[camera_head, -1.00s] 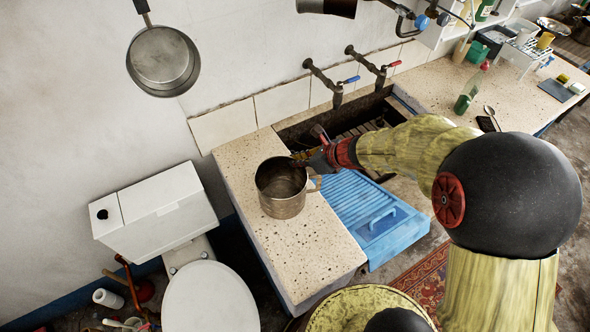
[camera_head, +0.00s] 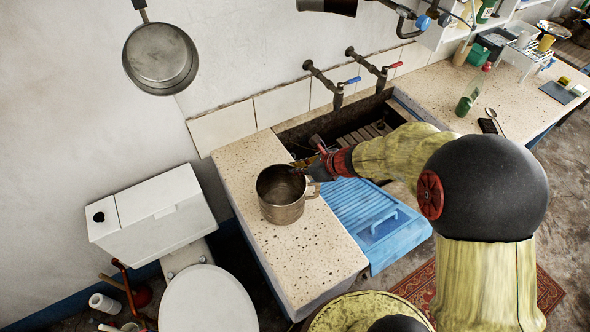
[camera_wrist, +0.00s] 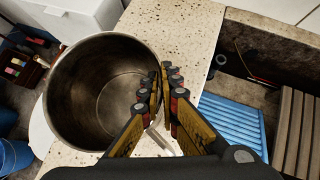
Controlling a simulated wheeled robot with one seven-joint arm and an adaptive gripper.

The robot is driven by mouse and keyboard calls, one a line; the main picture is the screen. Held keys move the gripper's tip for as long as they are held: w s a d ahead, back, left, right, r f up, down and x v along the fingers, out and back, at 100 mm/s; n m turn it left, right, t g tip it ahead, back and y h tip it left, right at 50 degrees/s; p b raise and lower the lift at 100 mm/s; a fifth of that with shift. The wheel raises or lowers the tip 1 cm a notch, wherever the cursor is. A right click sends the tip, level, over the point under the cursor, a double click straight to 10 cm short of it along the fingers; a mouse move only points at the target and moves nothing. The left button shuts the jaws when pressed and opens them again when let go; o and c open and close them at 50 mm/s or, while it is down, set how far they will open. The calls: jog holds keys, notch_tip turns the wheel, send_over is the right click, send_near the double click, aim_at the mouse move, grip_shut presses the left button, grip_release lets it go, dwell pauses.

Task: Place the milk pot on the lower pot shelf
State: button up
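The milk pot (camera_head: 283,212) is a grey metal mug with one side handle. It stands upright on the speckled counter left of the sink, and it fills the left of the wrist view (camera_wrist: 85,85). My gripper (camera_head: 315,172) is at the pot's right side, by the handle. I cannot make out for certain which part is the lower pot shelf.
A blue ribbed drainer (camera_head: 372,222) lies right of the pot, before the stone trough (camera_head: 300,140). Two taps (camera_head: 352,82) project above it. A pan (camera_head: 160,60) hangs on the wall at upper left. A toilet (camera_head: 205,300) stands left of the counter. A green bottle (camera_head: 467,98) stands at right.

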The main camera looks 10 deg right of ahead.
jog(key=o, duration=0.5)
jog(key=shift+c, duration=0.2)
jog(key=shift+r, duration=0.15)
